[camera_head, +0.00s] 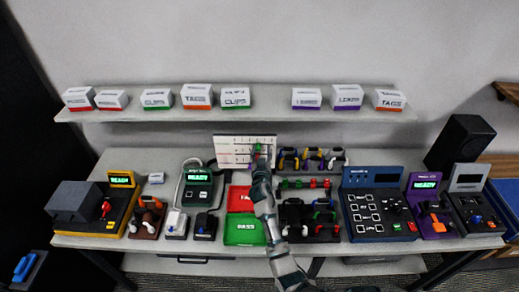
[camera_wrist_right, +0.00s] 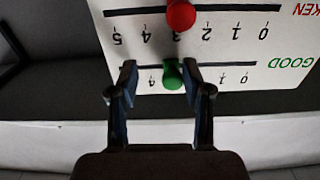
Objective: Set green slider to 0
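The white slider board (camera_head: 232,141) stands at the back of the table, and it fills the top of the right wrist view (camera_wrist_right: 265,50), upside down. The green slider knob (camera_wrist_right: 172,75) sits on the row marked GOOD, left of the visible 1 and 0. The numbers beside the knob are hidden or unclear. A red knob (camera_wrist_right: 181,15) is on the other row, near its middle. My right gripper (camera_head: 260,158) is at the board. Its fingers (camera_wrist_right: 159,76) are open on either side of the green knob, with a gap on the left and a narrower one on the right. My left gripper is not in view.
Red and green trays (camera_head: 243,231) lie below the board, beside my right arm. A rack of coloured connectors (camera_head: 312,160) stands close to the right of the board. A blue control panel (camera_head: 382,177) is further right. A shelf with labelled boxes (camera_head: 270,115) runs above.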

